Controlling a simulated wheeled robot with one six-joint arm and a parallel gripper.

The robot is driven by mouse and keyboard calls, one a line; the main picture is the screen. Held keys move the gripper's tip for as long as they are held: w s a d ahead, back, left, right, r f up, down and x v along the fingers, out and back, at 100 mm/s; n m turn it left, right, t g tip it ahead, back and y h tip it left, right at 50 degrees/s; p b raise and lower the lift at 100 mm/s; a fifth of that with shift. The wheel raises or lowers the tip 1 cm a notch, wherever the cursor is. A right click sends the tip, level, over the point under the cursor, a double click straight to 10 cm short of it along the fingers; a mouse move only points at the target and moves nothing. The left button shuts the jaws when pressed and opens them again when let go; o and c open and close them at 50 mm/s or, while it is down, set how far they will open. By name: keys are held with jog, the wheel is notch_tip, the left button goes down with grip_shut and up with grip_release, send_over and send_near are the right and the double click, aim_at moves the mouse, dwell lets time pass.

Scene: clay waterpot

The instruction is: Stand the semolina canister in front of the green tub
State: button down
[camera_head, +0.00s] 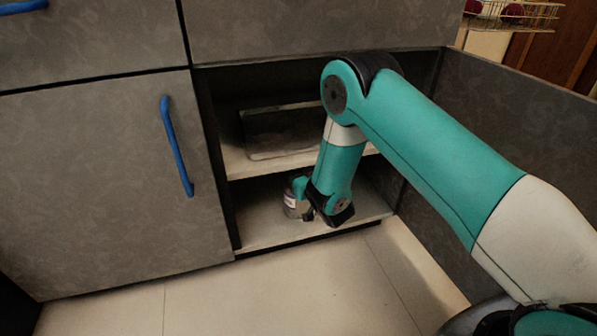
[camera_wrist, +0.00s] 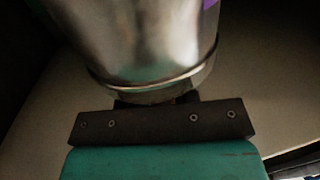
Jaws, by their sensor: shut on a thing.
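A metal canister with a white and purple label (camera_head: 291,204) is at the front of the lower compartment of an open cabinet. Its label is too small to read, so I cannot confirm that it is the semolina. In the wrist view the shiny canister (camera_wrist: 140,40) fills the upper middle, with a corner of purple label at the top. My gripper (camera_wrist: 158,100) is shut on the canister near its rimmed end; the fingertips are mostly hidden behind it. I cannot tell whether the canister touches the cabinet floor. I do not see the green tub in either view.
The cabinet's side wall stands close on the left, and an open door (camera_head: 500,130) on the right. The cabinet floor (camera_head: 262,232) has bare room around the canister. A closed door has a blue handle (camera_head: 176,147).

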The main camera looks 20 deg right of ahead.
dwell(0.4)
jog(key=shift+f, duration=0.15)
jog(key=c, duration=0.9)
grip_release()
jog(key=shift+s, duration=0.1)
jog(key=shift+s+d+b, duration=0.1)
jog(key=shift+s+b, duration=0.2)
jog(key=shift+b, duration=0.25)
jog(key=p+v, duration=0.4)
jog(key=v, duration=0.7)
jog(key=shift+p, duration=0.3)
jog(key=shift+s, duration=0.1)
